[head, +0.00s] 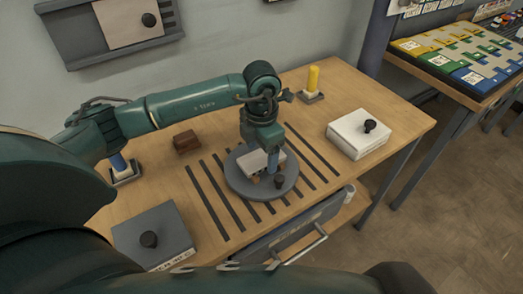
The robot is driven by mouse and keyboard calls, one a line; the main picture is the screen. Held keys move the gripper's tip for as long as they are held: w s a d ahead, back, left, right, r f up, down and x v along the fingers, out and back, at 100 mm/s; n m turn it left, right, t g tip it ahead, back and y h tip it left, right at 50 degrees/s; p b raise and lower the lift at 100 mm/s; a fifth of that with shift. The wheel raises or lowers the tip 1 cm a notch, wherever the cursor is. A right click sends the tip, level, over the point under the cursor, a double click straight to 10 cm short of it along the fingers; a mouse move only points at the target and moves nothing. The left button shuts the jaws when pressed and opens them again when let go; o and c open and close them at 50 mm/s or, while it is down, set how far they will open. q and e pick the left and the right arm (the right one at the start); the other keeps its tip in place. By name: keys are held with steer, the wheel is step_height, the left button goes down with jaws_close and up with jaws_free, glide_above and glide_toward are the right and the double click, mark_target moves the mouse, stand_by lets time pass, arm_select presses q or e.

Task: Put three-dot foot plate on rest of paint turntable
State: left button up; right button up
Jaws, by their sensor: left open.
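The paint turntable (238,178) is a round grey disc on the wooden table, over dark strips. A pale, flat plate (252,161) sits at its middle, on what looks like a small brown rest partly hidden below it. I cannot make out dots on the plate, so I cannot tell whether it is the three-dot foot plate. My left gripper (270,172) points down over the turntable at the plate's right side, open. Its fingers partly hide the plate, and I cannot tell whether they touch it. A small black knob (279,182) stands near the disc's front edge. My right gripper is out of view.
A white box with a black knob (352,138) stands at the right. A grey box with a black knob (170,225) is at the front left. A brown block (186,142), a yellow post (313,78) and a blue post (119,162) stand farther back. The table's right front is clear.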

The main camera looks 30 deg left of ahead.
mark_target(261, 157)
arm_select(q)
step_height(261, 157, up, 12)
steer(key=shift+f+b, duration=0.2)
steer(key=shift+b, duration=0.2)
stand_by(0.3)
